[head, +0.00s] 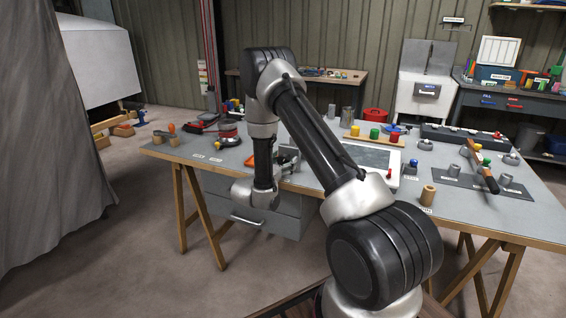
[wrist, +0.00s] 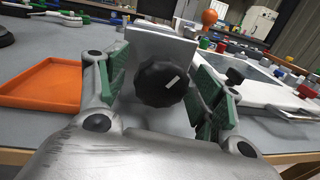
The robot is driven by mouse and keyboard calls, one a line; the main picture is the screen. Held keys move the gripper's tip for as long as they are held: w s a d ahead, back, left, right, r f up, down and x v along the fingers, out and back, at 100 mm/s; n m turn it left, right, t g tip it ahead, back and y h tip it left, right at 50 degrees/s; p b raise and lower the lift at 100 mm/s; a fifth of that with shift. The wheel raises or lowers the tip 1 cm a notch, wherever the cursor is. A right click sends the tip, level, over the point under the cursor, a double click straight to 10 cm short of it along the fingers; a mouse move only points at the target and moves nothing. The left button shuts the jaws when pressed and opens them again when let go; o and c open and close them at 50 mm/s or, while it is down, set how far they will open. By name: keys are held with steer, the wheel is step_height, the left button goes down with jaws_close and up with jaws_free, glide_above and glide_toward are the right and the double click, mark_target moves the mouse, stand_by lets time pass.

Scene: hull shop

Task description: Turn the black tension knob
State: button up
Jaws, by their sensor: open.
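The black tension knob (wrist: 161,84) shows in the wrist view, with a small white mark on its face. It is mounted on the front of an upright grey metal plate (wrist: 160,46). My gripper (wrist: 163,88) is open, with one green-padded finger to the left of the knob and one to the right. The knob lies between the fingers, with gaps visible on both sides. In the head view my gripper (head: 283,160) is at the front edge of the workbench (head: 225,154), and my arm hides much of it. I cannot make out the knob in the head view.
An orange tray (wrist: 42,87) lies left of my gripper. A white-framed panel (wrist: 245,83) lies to the right. Farther right on the bench are a wooden block with coloured pegs (head: 372,139) and a wooden cylinder (head: 428,194). A grey drawer unit (head: 262,210) hangs below the bench.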

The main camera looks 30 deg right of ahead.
steer(key=c, duration=1.1)
steer(key=shift+o, duration=0.2)
steer(key=m, duration=0.5)
steer(key=shift+y, duration=0.3)
steer(key=o, duration=1.1)
steer(key=shift+c, duration=0.2)
steer(key=v, duration=1.2)
